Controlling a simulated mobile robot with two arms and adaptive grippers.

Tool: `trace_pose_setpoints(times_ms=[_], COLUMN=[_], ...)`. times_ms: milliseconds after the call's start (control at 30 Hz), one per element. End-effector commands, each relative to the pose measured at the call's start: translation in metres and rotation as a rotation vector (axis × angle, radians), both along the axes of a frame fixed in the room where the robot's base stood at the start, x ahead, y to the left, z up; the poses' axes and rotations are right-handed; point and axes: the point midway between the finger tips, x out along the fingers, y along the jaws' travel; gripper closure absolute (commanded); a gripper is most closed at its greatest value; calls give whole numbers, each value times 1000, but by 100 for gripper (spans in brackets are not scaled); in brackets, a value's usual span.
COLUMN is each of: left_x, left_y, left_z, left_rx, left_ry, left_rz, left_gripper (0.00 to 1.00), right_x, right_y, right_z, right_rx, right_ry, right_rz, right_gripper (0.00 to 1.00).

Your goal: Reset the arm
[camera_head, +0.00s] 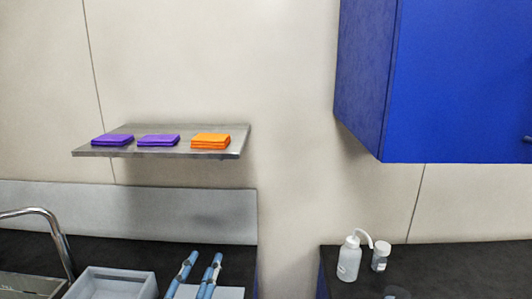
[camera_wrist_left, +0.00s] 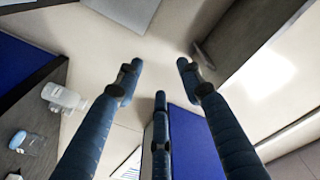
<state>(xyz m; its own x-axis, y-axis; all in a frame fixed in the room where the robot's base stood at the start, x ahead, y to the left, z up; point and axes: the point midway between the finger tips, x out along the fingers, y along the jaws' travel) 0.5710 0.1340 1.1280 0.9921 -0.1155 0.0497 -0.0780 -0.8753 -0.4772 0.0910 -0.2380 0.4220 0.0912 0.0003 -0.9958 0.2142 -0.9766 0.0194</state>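My left gripper (camera_head: 205,258) shows at the bottom of the head view as blue fingers pointing up, in front of the counter. In the left wrist view (camera_wrist_left: 158,78) its three blue fingers are spread apart with nothing between them. It is open and empty. The rest of the left arm is out of the head view. My right gripper is in neither view.
A wall shelf (camera_head: 240,146) holds two purple folded cloths (camera_head: 158,140) and an orange one (camera_head: 211,141). Below are a tap (camera_head: 58,236) and a grey tray (camera_head: 113,275). A wash bottle (camera_head: 349,260) and small jar (camera_head: 380,256) stand right, under a blue cabinet (camera_head: 460,80).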

Motion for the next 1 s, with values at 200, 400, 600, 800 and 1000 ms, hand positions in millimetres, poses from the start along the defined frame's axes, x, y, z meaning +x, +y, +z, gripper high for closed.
trace_pose_setpoints(times_ms=[200, 400, 600, 800, 1000], left_x=[-68, -155, -223, -284, -278], left_y=[58, 73, 75, 71, 69], left_z=[-142, -223, -260, -280, -333], left_rx=[-130, -186, -213, -229, -222], left_ry=[514, 882, 1115, 1308, 1348], left_rz=[184, 256, 280, 283, 286], left_gripper=[62, 62, 62, 62, 62], right_x=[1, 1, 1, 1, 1], right_y=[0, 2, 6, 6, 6], right_z=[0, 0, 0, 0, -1], right_rx=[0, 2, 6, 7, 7], right_ry=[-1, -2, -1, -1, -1], right_rz=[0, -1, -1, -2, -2], right_gripper=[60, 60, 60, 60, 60])
